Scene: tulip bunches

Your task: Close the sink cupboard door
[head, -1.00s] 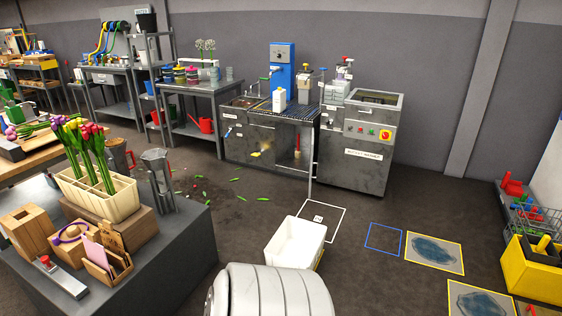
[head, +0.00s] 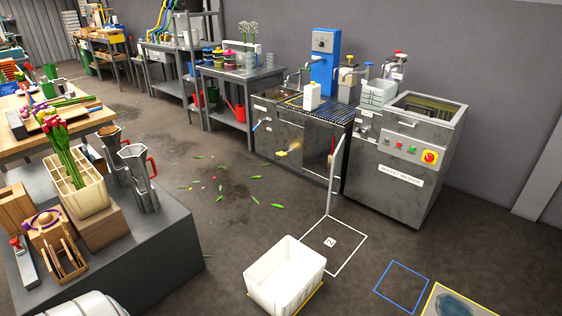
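The sink cupboard (head: 289,130) is a dark grey metal unit below a sink and a slatted drainer, in the back middle of the head view. Its door (head: 335,178) stands open, swung out toward me and seen nearly edge-on as a thin pale strip on the right side of the opening. A yellow thing and a red-handled thing show at the opening. Neither of my grippers is in view.
A white tub (head: 285,277) stands on the floor in front, beside a white floor outline (head: 352,250). The bucket washer (head: 400,178) is right of the cupboard. Green leaves litter the floor left of the door. A grey workbench (head: 150,255) with tulips fills the lower left.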

